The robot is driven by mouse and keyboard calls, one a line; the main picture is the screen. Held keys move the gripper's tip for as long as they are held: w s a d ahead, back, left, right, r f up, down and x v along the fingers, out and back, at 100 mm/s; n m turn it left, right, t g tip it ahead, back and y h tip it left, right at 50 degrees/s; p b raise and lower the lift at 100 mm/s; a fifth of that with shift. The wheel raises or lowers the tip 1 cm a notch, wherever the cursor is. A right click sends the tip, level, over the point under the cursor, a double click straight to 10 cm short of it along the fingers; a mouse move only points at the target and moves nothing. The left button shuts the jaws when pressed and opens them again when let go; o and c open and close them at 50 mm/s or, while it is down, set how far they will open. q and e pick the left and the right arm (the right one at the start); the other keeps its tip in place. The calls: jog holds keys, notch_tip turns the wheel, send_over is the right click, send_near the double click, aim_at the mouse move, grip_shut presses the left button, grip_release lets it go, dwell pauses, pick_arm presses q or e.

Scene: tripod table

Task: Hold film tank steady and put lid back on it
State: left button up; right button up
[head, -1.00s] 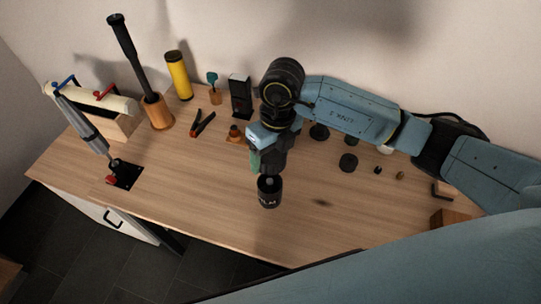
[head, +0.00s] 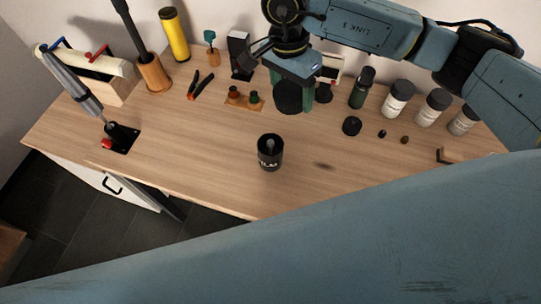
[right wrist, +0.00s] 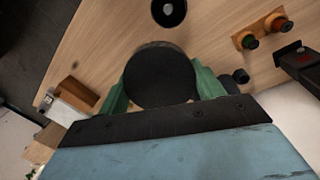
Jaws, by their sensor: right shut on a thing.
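The film tank (head: 270,158) is a black open cup with lettering on its side and a pale centre column inside. It stands upright near the front middle of the wooden table. My right gripper (head: 290,94) is shut on a black round lid (head: 288,101), between its green fingers, above the table and behind the tank in the head view. In the right wrist view the lid (right wrist: 160,76) fills the space between the fingers. The tank (right wrist: 168,10) shows beyond it at the top edge, apart from it. My left gripper is not in view.
Behind are a wooden block with two small cups (head: 243,99), red-handled pliers (head: 200,86) and a black box (head: 240,55). The wooden tabletop (head: 205,145) left of the tank is clear.

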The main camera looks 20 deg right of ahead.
jog(key=n, duration=0.2)
jog(key=d+r+n, duration=0.1)
jog(key=n, duration=0.1)
jog(key=d+n+b, duration=0.1)
jog(key=n, duration=0.2)
jog(key=shift+w+d+r+t+h, duration=0.15)
jog(key=shift+t+h, duration=0.15)
jog(key=shift+t, duration=0.1)
jog(key=n, duration=0.1)
jog(key=d+n, duration=0.1)
jog(key=n, duration=0.1)
jog(key=r+n, duration=0.1)
jog(key=n, duration=0.1)
jog(key=shift+d+t, duration=0.2)
jog(key=shift+t, duration=0.1)
